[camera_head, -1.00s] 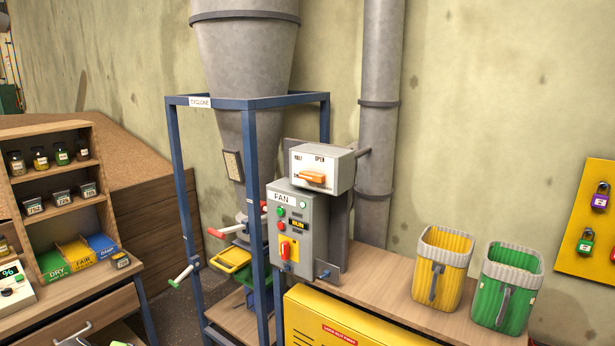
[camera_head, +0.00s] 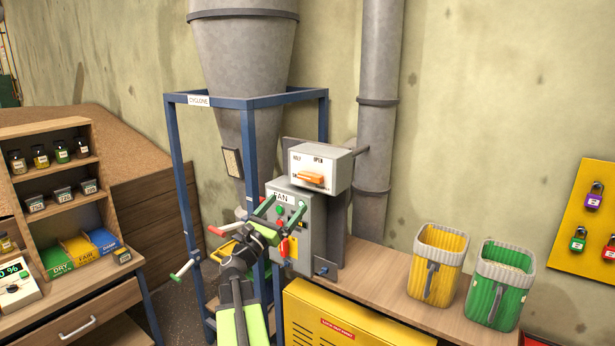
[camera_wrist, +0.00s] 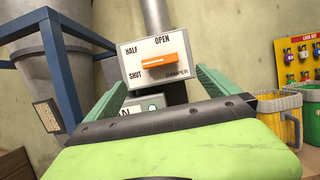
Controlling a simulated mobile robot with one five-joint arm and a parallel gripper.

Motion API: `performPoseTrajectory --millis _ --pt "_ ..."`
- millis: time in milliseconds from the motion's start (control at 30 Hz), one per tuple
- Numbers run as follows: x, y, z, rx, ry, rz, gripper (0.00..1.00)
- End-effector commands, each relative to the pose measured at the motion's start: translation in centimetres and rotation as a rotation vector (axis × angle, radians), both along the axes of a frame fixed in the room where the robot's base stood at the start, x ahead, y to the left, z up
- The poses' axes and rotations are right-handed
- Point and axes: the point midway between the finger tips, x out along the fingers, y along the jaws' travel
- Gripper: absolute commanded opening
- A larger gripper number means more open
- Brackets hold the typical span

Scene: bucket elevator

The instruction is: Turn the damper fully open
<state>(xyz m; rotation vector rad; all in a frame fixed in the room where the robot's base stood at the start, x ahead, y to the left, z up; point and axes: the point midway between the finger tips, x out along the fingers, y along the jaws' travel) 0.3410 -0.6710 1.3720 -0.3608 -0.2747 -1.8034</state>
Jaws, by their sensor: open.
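The damper box (camera_head: 335,172) is a pale grey box above the fan box, before the grey duct. Its orange handle (camera_head: 311,177) lies roughly level across the front face. In the wrist view, the handle (camera_wrist: 158,66) has its left end close to the SHUT mark; HALF is above left and OPEN is above it. My gripper (camera_head: 282,208) is open and empty, in front of the fan box, below the handle and apart from it. In the wrist view its two green fingers (camera_wrist: 160,92) point up toward the damper box, below the handle.
The fan box (camera_head: 310,240) with buttons and a red switch sits right behind my gripper. The blue cyclone frame (camera_head: 250,150) stands close on the left. Yellow (camera_head: 437,262) and green (camera_head: 500,285) bins stand on the bench to the right.

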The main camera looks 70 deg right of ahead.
Motion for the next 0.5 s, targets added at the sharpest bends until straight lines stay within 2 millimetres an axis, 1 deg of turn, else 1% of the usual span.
performPoseTrajectory --millis 33,300,400,500 --pt "-0.2 -1.4 1.1 0.0 0.0 -0.002 1.0" --pt "-1.8 -7.6 3.7 0.0 -0.001 -0.003 1.0" --pt "-2.3 -9.5 4.5 0.0 -0.001 -0.001 1.0" --pt "-2.6 -10.9 5.0 0.0 -0.001 0.0 1.0"
